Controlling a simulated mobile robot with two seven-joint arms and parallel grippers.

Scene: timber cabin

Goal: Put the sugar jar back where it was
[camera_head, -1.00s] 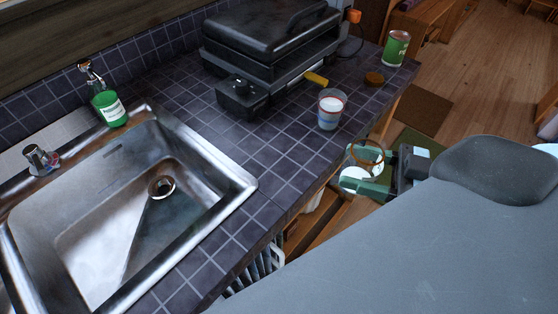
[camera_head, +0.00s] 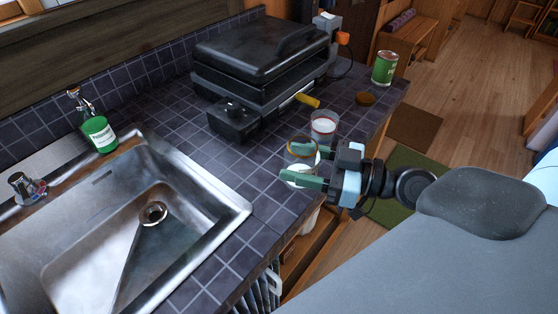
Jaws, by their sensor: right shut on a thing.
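My right gripper (camera_head: 291,163) is shut on a clear jar with a brown rim (camera_head: 302,148) and white contents at its bottom, which I take to be the sugar jar. The fingers partly hide it. In the picture it overlaps the counter's front edge; whether its base touches the tiles I cannot tell. A second clear container (camera_head: 323,126) with white contents stands upright just behind it on the dark tiled counter (camera_head: 258,154). A round brown lid or disc (camera_head: 366,98) lies further right. My left gripper is not in view.
A black grill-like appliance (camera_head: 262,58) stands at the back, with a yellow-handled thing (camera_head: 306,100) in front. A green can (camera_head: 385,68) stands at the counter's far right end. The steel sink (camera_head: 125,225) and green soap bottle (camera_head: 99,133) are left. Tiles between sink and jar are clear.

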